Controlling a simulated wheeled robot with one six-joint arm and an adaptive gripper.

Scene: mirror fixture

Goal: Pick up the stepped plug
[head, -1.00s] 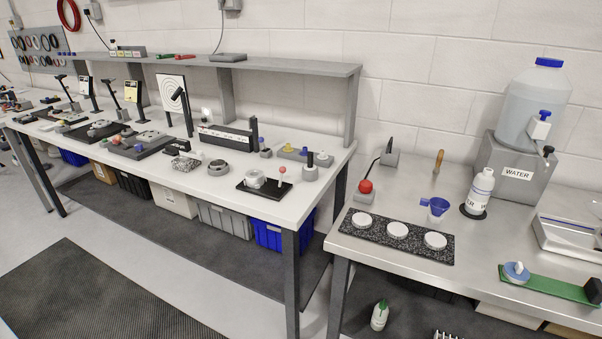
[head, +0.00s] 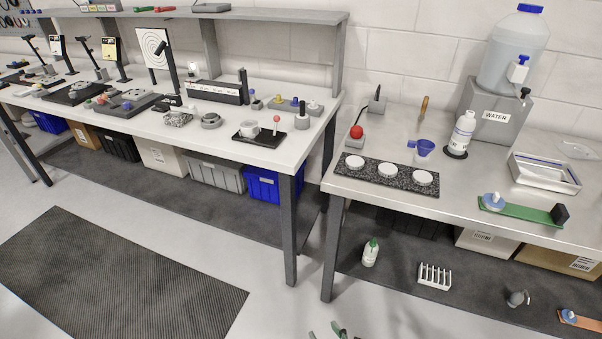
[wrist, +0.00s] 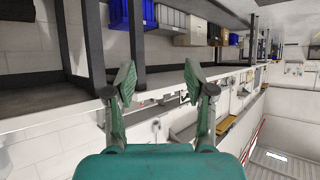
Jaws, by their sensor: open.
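I cannot tell for certain which piece is the stepped plug. A round blue piece with a pale knob (head: 493,201) sits on the left end of a green strip (head: 530,211) on the right-hand metal table. A similar small blue piece (head: 568,316) sits on an orange strip on the low shelf. A grey stepped-looking piece (head: 517,298) lies near it. My gripper (wrist: 160,82) is open and empty in the wrist view, with green fingers apart. Its tips (head: 335,331) just show at the bottom edge of the head view, well away from these pieces.
The metal table (head: 450,194) also bears a dark tray (head: 385,183) with white discs, a white bottle (head: 462,134), a blue funnel (head: 421,149) and a water jug (head: 513,50). A white workbench (head: 225,149) with many fixtures stands left. Open floor with a dark mat (head: 120,275) lies in front.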

